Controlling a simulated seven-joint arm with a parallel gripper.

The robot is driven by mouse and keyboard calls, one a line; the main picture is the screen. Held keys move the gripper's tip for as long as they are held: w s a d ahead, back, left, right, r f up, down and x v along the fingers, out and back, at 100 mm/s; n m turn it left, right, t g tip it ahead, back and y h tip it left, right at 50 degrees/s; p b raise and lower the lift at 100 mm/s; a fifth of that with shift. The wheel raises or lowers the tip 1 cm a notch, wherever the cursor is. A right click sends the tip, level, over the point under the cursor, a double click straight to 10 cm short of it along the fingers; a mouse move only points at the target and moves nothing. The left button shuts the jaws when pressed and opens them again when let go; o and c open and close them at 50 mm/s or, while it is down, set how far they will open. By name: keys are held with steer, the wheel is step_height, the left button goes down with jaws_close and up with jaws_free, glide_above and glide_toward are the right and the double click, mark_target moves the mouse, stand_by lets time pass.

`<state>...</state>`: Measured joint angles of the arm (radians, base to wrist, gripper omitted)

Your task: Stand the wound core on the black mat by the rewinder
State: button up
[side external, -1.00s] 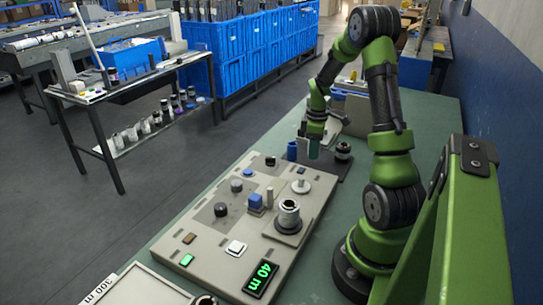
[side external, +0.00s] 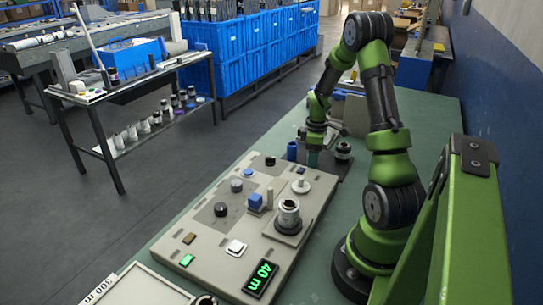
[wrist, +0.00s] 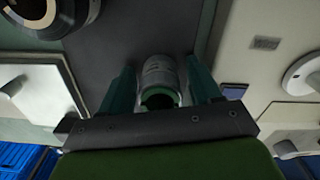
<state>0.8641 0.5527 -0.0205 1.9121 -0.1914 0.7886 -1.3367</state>
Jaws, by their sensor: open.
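In the wrist view, a pale grey cylinder with a green, dark-centred end, which looks like the wound core (wrist: 159,72), is between my fingers over a dark surface, apparently the black mat (wrist: 120,35). My gripper (wrist: 160,90) is open, with one teal finger on each side of the cylinder. A gap shows on both sides. In the side view my gripper (side external: 313,159) is low at the far end of the grey machine, over the dark mat (side external: 328,170). The cylinder is hidden there by the fingers.
A black-topped roll (side external: 343,150) stands right of my gripper, and a blue cylinder (side external: 292,150) stands left. The grey machine panel (side external: 210,250) carries knobs, posts, a metal hub (side external: 289,214) and a display (side external: 261,278) reading 40 m. The green bench is clear beside it.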

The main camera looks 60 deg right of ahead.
steer(key=shift+r, duration=0.1)
step_height(320, 180, up, 12)
steer(key=w+a+r+m+t, duration=0.1)
steer(key=w+a+r, duration=0.35)
steer(key=a, duration=0.35)
steer(key=s+a+r+m+t, duration=0.2)
steer(key=a, duration=0.6)
steer(key=s+a+r+m+t+y, duration=0.1)
steer(key=s+a+r+m+t, duration=0.1)
steer(key=a, duration=0.7)
steer(key=s+a+r+m+t+y, duration=0.1)
steer(key=s+a+r+t, duration=0.1)
steer(key=a, duration=0.7)
steer(key=shift+s+a+r+m, duration=0.15)
steer(key=shift+s+r+m, duration=0.15)
steer(key=shift+m, duration=0.1)
